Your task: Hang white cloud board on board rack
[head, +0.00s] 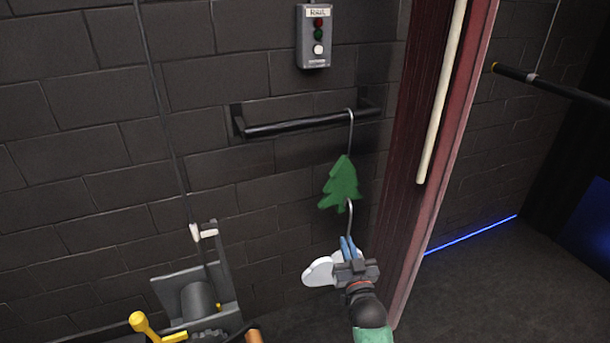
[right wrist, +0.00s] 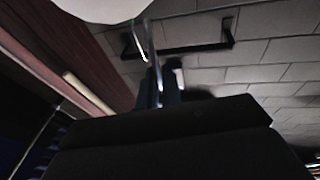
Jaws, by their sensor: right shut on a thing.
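The white cloud board (head: 318,271) is held in my right gripper (head: 349,249), which is shut on it near the base of its metal hook. The hook rises to just below the green tree board (head: 341,186); I cannot tell whether they touch. The tree board hangs by its own hook from the right part of the black board rack (head: 290,126) on the wall. In the right wrist view the cloud board (right wrist: 103,7) is at the top edge, and the rack (right wrist: 190,50) lies beyond the fingers (right wrist: 160,85). My left gripper is not in view.
A button box (head: 314,36) is on the wall above the rack. A dark red curtain or panel (head: 420,130) with a pale pole (head: 442,90) stands close on the right. A grey winch (head: 195,298) with a yellow handle (head: 143,323) is at lower left. The rack's left part is bare.

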